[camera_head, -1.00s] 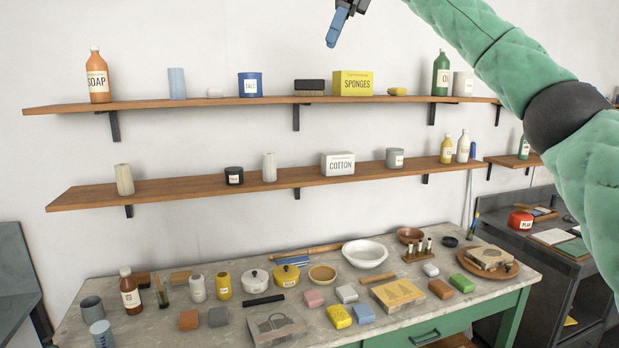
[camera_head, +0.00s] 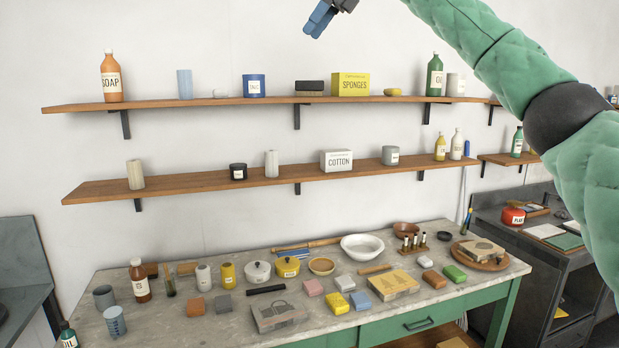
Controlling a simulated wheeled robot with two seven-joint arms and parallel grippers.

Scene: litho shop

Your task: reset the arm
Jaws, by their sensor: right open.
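My right arm, in a green quilted sleeve with a black joint, comes in from the right edge. My right gripper (camera_head: 319,20) hangs at the top of the view, in front of the white wall and above the upper shelf (camera_head: 225,102). It has blue fingers and is open, with nothing seen in it. It touches nothing that I can see. My left gripper is not in view.
A lower shelf (camera_head: 215,184) carries jars and a cotton box (camera_head: 336,160). A marble-topped table (camera_head: 225,335) below is crowded with blocks, pots, bowls and bottles. A dark cabinet (camera_head: 545,262) stands at the right. The wall around the gripper is clear.

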